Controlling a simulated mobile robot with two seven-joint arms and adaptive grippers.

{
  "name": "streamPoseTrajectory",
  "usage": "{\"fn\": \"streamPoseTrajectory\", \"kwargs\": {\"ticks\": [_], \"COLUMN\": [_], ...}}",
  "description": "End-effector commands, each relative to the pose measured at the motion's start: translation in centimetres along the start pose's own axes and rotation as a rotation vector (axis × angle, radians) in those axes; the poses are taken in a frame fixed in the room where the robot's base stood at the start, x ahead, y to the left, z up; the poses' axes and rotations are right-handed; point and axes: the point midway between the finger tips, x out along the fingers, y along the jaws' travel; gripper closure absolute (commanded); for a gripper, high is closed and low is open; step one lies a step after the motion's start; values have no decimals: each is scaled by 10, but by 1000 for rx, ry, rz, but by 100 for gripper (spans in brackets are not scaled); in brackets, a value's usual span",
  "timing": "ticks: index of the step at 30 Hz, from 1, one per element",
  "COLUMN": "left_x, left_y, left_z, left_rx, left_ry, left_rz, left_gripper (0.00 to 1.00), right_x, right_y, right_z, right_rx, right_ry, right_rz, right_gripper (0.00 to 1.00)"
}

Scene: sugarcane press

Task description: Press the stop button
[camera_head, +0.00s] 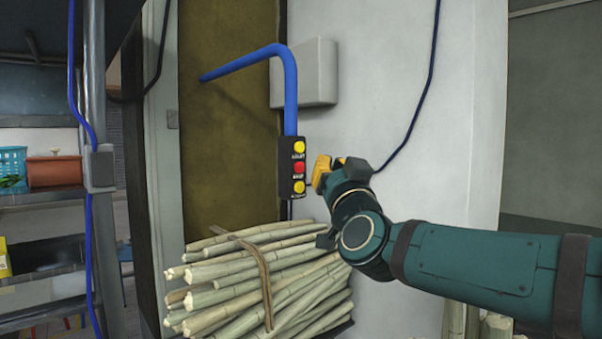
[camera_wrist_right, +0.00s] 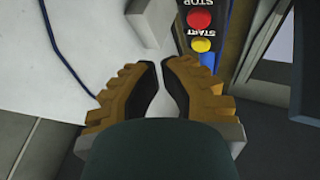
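A narrow black control box (camera_head: 285,170) hangs at the end of a blue pipe, with a red button (camera_head: 299,168) between an upper yellow button (camera_head: 299,148) and a lower yellow one (camera_head: 299,187). In the right wrist view the red button (camera_wrist_right: 199,19) has the upside-down label STOP beside it, and a yellow button (camera_wrist_right: 202,45) has START. My right gripper (camera_head: 321,171) is just right of the box, apart from it. In the wrist view its orange fingers (camera_wrist_right: 161,66) are nearly together, with a thin gap and nothing between. My left gripper is not in view.
A bundle of cane (camera_head: 255,285) lies below the control box. The blue pipe (camera_head: 290,95) bends down to the box from above. A pale box (camera_head: 318,72) juts from the white wall (camera_head: 385,60) behind. A metal post (camera_head: 98,200) stands at left.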

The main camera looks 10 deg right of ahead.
Motion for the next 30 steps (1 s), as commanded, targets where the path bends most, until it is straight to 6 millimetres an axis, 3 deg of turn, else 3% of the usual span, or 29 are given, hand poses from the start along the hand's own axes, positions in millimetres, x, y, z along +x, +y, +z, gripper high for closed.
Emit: {"fn": "streamPoseTrajectory", "kwargs": {"ticks": [9,27,30], "left_x": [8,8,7], "left_y": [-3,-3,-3], "left_z": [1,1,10], "left_rx": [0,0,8], "left_ry": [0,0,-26], "left_rz": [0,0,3], "left_gripper": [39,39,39], "right_x": [-18,-18,-18], "right_y": [10,10,10], "right_z": [-9,-10,-10], "right_rx": [-1,0,0], "right_ry": [0,0,0], "right_rz": [0,0,0], "right_gripper": [100,100,100]}}
